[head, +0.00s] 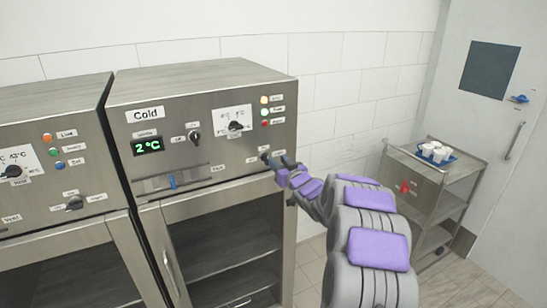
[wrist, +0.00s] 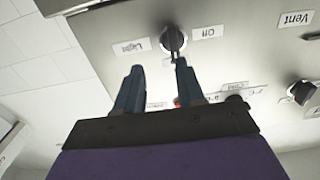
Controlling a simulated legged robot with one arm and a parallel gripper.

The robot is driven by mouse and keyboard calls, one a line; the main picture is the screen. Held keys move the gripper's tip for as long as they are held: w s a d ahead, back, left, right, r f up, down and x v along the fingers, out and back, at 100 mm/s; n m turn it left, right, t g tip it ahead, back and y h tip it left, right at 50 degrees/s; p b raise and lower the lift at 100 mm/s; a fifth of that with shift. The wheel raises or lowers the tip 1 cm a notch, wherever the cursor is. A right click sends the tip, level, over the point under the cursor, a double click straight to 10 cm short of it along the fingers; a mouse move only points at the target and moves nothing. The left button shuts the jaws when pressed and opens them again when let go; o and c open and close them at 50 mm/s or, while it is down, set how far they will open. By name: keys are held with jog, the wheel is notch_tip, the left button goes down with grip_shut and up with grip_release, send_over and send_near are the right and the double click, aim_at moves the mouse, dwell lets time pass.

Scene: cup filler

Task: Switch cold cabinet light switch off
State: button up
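The cold cabinet (head: 200,92) stands in the middle of the head view, with a "Cold" label and a green 2 °C display. The light switch is a small dark round knob (wrist: 173,40) on its panel, between the labels "Light" and "Off", which appear upside down in the wrist view. In the head view the knob (head: 265,156) is at the panel's lower right, partly hidden by my gripper (head: 277,161). My gripper (wrist: 158,64) is open and empty. Its right finger in the wrist view is close to the knob; I cannot tell whether they touch.
Other knobs are near, including one by the "Vent" label (wrist: 300,92) and an upper dial (head: 235,126). Another steel cabinet (head: 50,150) stands at left. A cart (head: 425,190) with a blue tray of white cups (head: 437,152) stands at right, near a door.

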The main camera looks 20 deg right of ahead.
aim_at(268, 157)
jog(key=w+a, duration=0.3)
jog(key=w, duration=0.1)
jog(key=shift+w+a+r, duration=0.1)
jog(key=shift+a+r, duration=0.2)
jog(key=shift+w+d+f, duration=0.15)
jog(key=shift+d, duration=0.35)
jog(key=shift+w+d+f, duration=0.1)
jog(key=shift+d+f, duration=0.05)
jog(key=shift+d, duration=0.65)
jog(key=shift+c, duration=0.4)
jog(key=shift+a+r, duration=0.2)
jog(key=shift+a, duration=0.65)
jog(key=c, duration=0.5)
jog(key=shift+c, duration=0.5)
jog(key=shift+s+d+f, duration=0.1)
jog(key=shift+d, duration=0.2)
grip_shut()
